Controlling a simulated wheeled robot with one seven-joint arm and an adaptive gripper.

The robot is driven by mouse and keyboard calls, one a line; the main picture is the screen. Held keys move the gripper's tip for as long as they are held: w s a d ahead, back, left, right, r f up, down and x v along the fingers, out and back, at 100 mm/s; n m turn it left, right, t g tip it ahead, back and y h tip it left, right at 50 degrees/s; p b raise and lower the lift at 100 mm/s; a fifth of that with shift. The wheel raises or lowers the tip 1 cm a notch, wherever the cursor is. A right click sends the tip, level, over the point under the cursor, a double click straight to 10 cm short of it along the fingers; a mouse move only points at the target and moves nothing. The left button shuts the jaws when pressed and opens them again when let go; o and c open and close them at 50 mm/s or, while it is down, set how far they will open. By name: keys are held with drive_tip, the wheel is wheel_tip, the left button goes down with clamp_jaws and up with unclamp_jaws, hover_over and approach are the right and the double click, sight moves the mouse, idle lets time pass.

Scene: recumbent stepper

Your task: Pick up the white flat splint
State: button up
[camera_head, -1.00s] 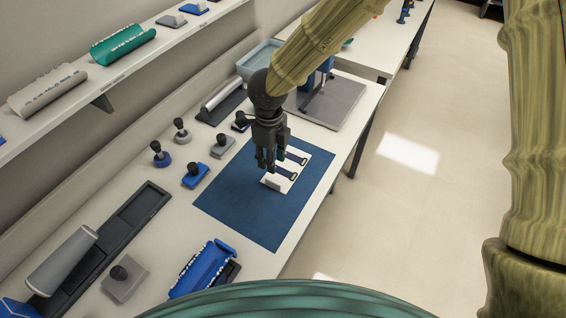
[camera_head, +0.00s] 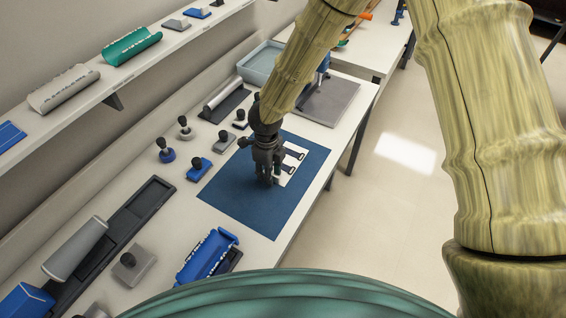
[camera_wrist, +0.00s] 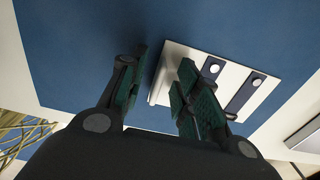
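The white flat splint (camera_head: 292,162) lies on the blue mat (camera_head: 237,192), with dark straps across it. In the wrist view the splint (camera_wrist: 220,60) shows its near-left edge, dark straps and round white fasteners. My gripper (camera_head: 268,182) is low over the mat at the splint's left end and partly hides it in the head view. In the wrist view my gripper (camera_wrist: 163,62) is open, with dark green pads apart. The splint's left edge lies between the fingers, and the right finger overlaps the splint. Contact cannot be told.
Several blue and grey knobbed tools (camera_head: 197,169) stand left of the mat. A blue brace (camera_head: 207,255) lies at the table's front. A grey plate (camera_head: 328,100) and a pale blue tray (camera_head: 261,62) are behind. A shelf (camera_head: 75,110) runs along the left wall.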

drive_tip(key=shift+w+f, duration=0.2)
drive_tip(key=shift+f, duration=0.3)
drive_tip(key=shift+s+r, duration=0.15)
drive_tip(key=shift+s, duration=0.1)
drive_tip(key=shift+w, duration=0.15)
clamp_jaws()
drive_tip(key=shift+r, duration=0.1)
